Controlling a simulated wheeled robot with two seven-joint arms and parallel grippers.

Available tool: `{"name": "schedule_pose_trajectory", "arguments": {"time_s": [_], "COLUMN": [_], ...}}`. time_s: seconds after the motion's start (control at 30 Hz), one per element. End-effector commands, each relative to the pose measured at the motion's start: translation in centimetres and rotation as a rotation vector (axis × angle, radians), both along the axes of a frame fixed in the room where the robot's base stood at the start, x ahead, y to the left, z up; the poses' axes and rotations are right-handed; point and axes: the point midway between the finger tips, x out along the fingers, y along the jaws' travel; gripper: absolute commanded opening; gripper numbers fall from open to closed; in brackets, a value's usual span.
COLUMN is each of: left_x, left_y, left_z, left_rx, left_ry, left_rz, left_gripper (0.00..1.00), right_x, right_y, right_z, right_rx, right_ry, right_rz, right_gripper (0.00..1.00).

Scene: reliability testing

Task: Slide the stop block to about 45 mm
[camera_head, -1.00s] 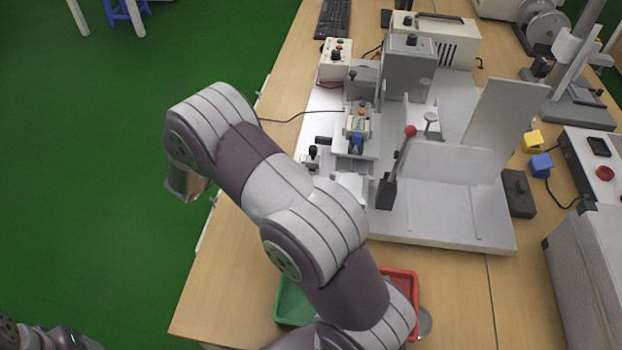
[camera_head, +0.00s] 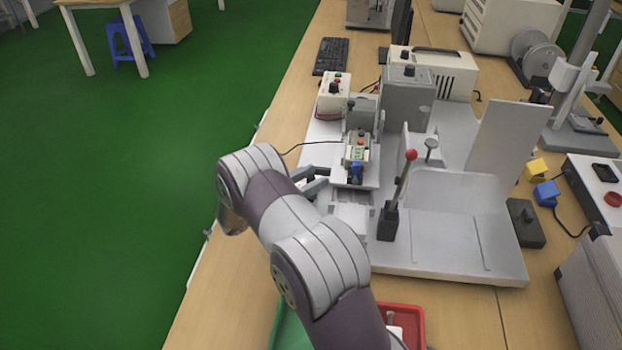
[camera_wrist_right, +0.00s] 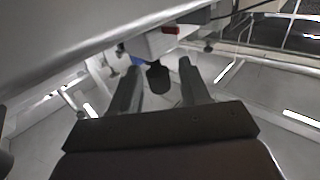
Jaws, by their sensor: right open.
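My right gripper (camera_head: 314,182) reaches in at the left edge of the light grey test fixture (camera_head: 450,255), beside its slide. In the right wrist view the gripper (camera_wrist_right: 158,68) is open, one finger on each side of a dark knob (camera_wrist_right: 157,80). I take the knob to belong to the stop block, which the gripper and arm hide in the head view. No scale reading is legible. My left gripper is not in view.
A red-knobbed lever (camera_head: 411,155) stands right of the slide. A red tray (camera_head: 412,312) lies at the front, partly behind my arm.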

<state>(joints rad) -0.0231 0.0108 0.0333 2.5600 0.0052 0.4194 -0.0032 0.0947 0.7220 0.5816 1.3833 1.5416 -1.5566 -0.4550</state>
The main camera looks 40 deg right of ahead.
Motion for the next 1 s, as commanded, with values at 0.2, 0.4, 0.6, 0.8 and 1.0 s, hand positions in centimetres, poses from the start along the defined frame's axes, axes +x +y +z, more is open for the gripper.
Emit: {"name": "schedule_pose_trajectory", "arguments": {"time_s": [0.2, 0.4, 0.6, 0.8, 1.0], "left_x": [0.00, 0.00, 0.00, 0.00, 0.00], "left_y": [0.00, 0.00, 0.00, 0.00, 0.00], "left_z": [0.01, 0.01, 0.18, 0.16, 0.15], "left_rx": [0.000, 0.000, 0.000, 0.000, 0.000], "left_ry": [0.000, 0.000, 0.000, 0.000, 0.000], "left_rz": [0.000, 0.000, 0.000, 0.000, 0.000], "left_gripper": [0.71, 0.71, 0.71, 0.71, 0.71], "right_x": [0.01, 0.01, 0.32, 0.46, 0.45], "right_y": [-0.03, -0.01, -0.38, -0.49, -0.48], "right_z": [0.03, 0.03, 0.12, 0.06, 0.02], "right_rx": [0.000, 0.000, 0.000, 0.000, 0.000], "right_ry": [0.000, -0.001, -0.002, -0.002, -0.001], "right_rz": [0.000, 0.000, -0.001, 0.000, 0.000], "right_gripper": [0.46, 0.00, 0.00, 0.00, 0.46]}}
